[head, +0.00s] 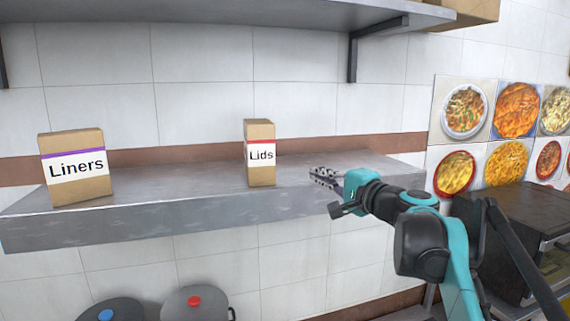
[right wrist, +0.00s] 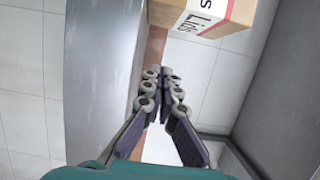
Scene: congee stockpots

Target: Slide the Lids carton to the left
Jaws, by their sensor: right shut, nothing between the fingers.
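The Lids carton (head: 260,172) is a narrow brown box with a white label and a red stripe. It stands upright near the middle of the grey shelf (head: 180,214) in the head view. It also shows at the top of the right wrist view (right wrist: 214,18), cut off by the frame edge. My right gripper (head: 318,174) is to the right of the carton, apart from it, near the shelf's front edge. Its fingers (right wrist: 160,80) are shut and empty, pointing toward the carton. My left gripper is not in view.
A wider Liners carton (head: 76,188) stands on the shelf's left part, with a clear stretch between it and the Lids carton. An upper shelf (head: 240,14) hangs above. Pots with blue and red lid knobs (head: 194,302) stand below. A dark appliance (head: 520,230) is at right.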

